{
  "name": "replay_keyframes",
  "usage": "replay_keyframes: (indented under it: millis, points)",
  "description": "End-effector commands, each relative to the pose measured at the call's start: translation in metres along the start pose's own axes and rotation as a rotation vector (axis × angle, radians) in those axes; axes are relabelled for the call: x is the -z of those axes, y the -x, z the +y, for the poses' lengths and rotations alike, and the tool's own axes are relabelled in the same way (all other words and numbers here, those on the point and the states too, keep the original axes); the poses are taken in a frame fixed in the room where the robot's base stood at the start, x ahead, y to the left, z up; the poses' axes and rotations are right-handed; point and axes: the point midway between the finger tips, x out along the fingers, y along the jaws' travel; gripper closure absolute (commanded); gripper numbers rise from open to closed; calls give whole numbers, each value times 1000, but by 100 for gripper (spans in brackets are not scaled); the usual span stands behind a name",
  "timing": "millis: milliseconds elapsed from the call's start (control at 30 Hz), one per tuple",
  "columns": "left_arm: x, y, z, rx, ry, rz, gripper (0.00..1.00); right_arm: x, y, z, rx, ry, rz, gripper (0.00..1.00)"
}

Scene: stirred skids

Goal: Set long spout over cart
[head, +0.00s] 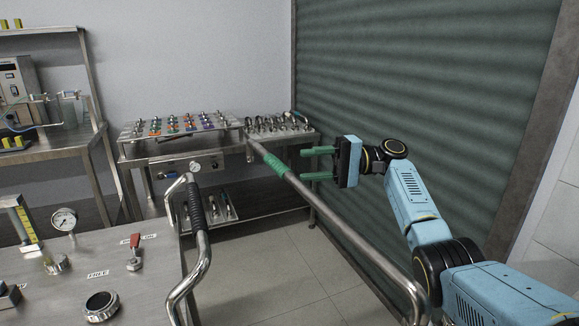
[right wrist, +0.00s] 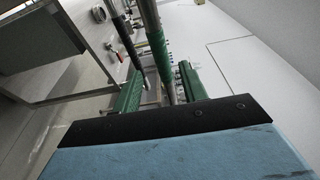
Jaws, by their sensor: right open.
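The long spout (head: 330,213) is a steel tube with a green sleeve (head: 275,164). It runs from the front right towards the back, and its far end is in front of the steel cart (head: 150,161) with racks of small fittings. My right gripper (head: 304,164) is open and empty, just right of the green sleeve, its green fingers pointing at it. In the right wrist view the spout (right wrist: 158,50) appears between the two fingers (right wrist: 161,88), apart from them. My left gripper is not in view.
A shorter bent tube with a black grip (head: 196,207) rises beside a steel panel (head: 110,262) with a gauge (head: 64,219) and a red valve handle (head: 135,252). A shelf bench (head: 60,152) stands at left, a ribbed shutter (head: 420,90) behind. The tiled floor (head: 265,270) is clear.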

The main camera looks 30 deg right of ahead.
Motion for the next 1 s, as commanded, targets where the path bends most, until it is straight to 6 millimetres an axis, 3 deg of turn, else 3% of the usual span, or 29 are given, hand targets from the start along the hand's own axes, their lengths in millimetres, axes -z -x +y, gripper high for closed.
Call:
replay_keyframes:
  millis: [100, 300, 667, 867, 1000]
  points:
    - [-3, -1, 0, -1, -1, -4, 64, 1, 27, 0, 0, -2, 4, 57]
    - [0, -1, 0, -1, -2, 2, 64, 0, 52, 1, 0, -1, 1, 57]
    - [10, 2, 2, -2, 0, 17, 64, 0, 60, 1, 0, -1, -1, 57]
    - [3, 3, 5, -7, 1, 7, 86, 8, 62, 7, -46, -3, 53, 57]
    - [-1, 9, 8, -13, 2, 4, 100, 37, 76, 30, -215, 14, 244, 57]
